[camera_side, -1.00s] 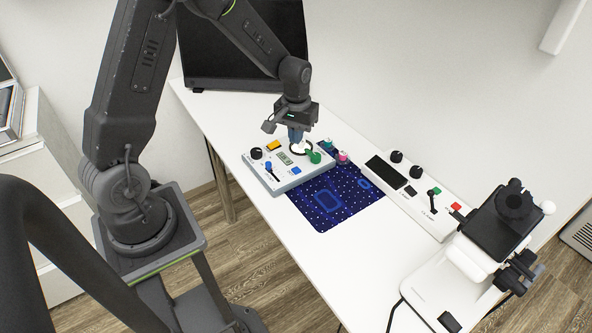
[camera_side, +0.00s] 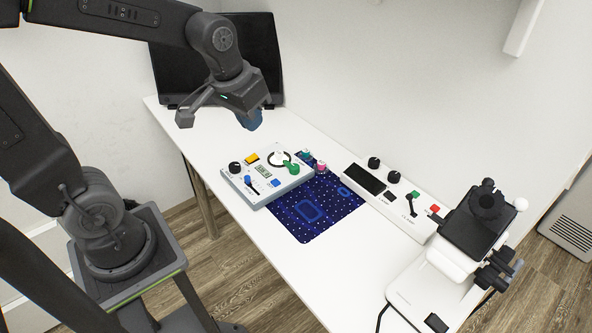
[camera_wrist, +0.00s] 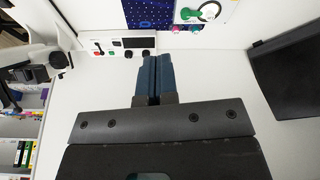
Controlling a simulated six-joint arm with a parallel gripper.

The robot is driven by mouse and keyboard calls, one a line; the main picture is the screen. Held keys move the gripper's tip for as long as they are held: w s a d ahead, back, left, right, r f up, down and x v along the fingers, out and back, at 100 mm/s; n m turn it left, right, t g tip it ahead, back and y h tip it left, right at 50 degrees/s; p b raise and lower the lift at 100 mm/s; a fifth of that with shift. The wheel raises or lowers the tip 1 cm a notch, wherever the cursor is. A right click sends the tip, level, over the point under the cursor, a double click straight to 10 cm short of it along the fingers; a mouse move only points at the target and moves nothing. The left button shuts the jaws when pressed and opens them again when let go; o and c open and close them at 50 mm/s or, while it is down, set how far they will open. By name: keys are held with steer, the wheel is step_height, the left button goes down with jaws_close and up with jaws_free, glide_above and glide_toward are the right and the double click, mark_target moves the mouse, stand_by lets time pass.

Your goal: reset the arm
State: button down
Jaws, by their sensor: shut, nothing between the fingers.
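My gripper (camera_side: 250,120) is raised above the far part of the white table, clear of everything on it. In the wrist view its two blue fingers (camera_wrist: 155,68) lie side by side, shut, with nothing between them. Below it in the side view is a white control box (camera_side: 262,198) with a black knob, a yellow button, a blue slider, a blue button, a small display and a green knob (camera_side: 291,168). The box also shows partly at the top of the wrist view (camera_wrist: 222,20).
A dark blue patterned mat (camera_side: 322,222) lies before the box. A second control panel (camera_side: 389,208) and a white microscope (camera_side: 440,262) stand to the right. A dark monitor (camera_side: 262,50) stands at the table's far end. The white table's (camera_side: 262,250) front left strip is bare.

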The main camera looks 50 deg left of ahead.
steer(key=s+d+r+m+t, duration=0.1)
steer(key=s, duration=0.4)
steer(key=s+d+r+m+t, duration=0.1)
steer(key=s+d+r, duration=0.1)
steer(key=s, duration=0.2)
steer(key=shift+s+d+r, duration=0.25)
steer(key=shift+s, duration=0.1)
stand_by(0.8)
